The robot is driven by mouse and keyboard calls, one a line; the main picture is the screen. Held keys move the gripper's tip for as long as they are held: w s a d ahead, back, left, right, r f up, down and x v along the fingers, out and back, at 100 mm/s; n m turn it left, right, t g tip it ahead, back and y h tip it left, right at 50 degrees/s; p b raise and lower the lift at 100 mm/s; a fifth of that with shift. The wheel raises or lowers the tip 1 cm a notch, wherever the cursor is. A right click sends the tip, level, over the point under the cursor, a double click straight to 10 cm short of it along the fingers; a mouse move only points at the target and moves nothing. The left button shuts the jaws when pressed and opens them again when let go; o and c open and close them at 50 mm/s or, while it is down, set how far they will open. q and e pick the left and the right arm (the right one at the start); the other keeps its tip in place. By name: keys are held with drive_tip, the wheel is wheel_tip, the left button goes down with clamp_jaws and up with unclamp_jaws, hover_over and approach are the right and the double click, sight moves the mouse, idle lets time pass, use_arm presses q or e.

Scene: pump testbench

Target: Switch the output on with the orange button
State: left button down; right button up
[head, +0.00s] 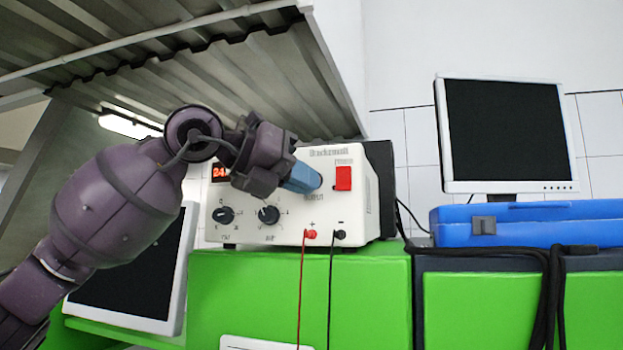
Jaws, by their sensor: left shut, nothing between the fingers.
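The white power supply (272,218) stands on the green bench, its front panel facing me. My left gripper (312,178) is shut and empty, its blue fingertips at the panel just above the "OUTPUT" lettering. I cannot tell whether the tips touch the panel. The orange button is not visible; the fingertips cover the spot above that lettering. A red power switch (343,178) sits to the right of the fingertips. A red lit display (221,172) is partly hidden by my gripper. My right gripper is not in view.
Two black knobs (268,214) sit below my gripper. A red lead (302,270) and a black lead (331,270) hang from the terminals. A blue case (560,228), a monitor (508,130) and black cables (548,290) are at right. A slanted metal panel (270,75) is overhead.

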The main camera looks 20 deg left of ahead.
use_arm(q)
drive_tip(key=shift+w, duration=0.1)
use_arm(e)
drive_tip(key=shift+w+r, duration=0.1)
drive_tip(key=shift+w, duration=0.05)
use_arm(q)
drive_tip(key=s+b, duration=0.2)
drive_tip(key=s, duration=0.5)
drive_tip(key=shift+s+a, duration=0.15)
drive_tip(key=shift+s, duration=0.2)
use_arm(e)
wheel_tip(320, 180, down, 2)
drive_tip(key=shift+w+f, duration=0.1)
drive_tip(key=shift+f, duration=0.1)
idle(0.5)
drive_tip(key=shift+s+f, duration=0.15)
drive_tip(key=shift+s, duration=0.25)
